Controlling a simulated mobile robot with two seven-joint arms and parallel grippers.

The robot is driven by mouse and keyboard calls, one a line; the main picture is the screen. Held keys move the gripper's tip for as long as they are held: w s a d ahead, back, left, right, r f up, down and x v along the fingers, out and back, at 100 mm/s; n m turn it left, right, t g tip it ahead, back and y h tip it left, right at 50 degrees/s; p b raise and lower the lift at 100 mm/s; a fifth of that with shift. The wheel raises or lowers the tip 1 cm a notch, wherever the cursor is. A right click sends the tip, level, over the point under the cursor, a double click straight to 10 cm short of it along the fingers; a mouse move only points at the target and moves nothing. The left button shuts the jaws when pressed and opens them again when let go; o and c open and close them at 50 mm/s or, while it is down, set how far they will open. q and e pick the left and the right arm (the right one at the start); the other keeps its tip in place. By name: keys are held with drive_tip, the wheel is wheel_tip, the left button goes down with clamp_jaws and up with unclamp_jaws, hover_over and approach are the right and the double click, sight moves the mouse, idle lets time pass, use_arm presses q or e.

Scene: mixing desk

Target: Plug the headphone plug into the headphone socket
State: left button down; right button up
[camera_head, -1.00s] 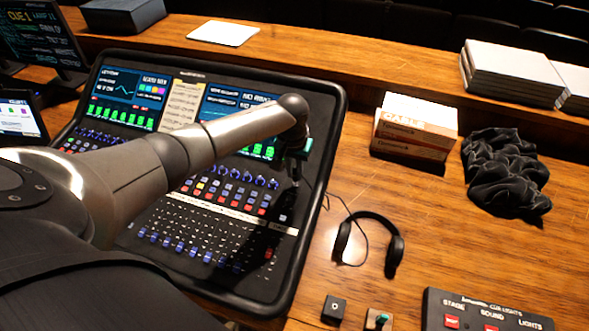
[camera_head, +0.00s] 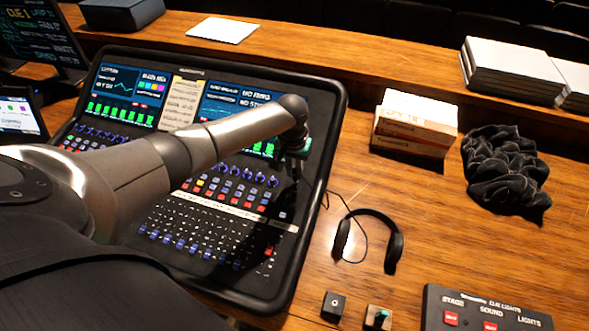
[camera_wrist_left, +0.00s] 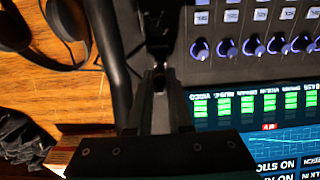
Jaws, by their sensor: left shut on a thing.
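The black headphones (camera_head: 368,240) lie on the wooden desk right of the mixing desk (camera_head: 312,215). Their thin cable (camera_head: 342,198) runs left toward the mixing desk's edge. My left gripper (camera_head: 293,172) is over the right part of the mixing desk, pointing down. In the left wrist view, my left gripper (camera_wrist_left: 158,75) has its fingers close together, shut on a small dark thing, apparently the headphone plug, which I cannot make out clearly. The headphone socket cannot be made out. The headphones also show at the top left of the wrist view (camera_wrist_left: 14,28). My right gripper is not in view.
A box (camera_head: 415,124) and a crumpled black cloth (camera_head: 505,172) lie at the right. A cue-lights panel (camera_head: 475,308) and two small switch boxes, one dark (camera_head: 334,306) and one wooden (camera_head: 378,318), are at the front. Desk around the headphones is clear.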

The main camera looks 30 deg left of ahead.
use_arm(q)
drive_tip(key=shift+p, duration=0.9)
idle(1.3)
drive_tip(key=shift+f+b, duration=0.35)
drive_tip(key=shift+f, duration=0.05)
idle(0.3)
drive_tip(key=c, duration=0.8)
unclamp_jaws()
drive_tip(key=shift+o, duration=0.2)
wheel_tip(320, 180, up, 15)
drive_tip(key=s+p, duration=0.1)
drive_tip(key=shift+s+d+p, duration=0.15)
drive_tip(key=shift+s+p, duration=0.1)
drive_tip(key=shift+p, duration=0.05)
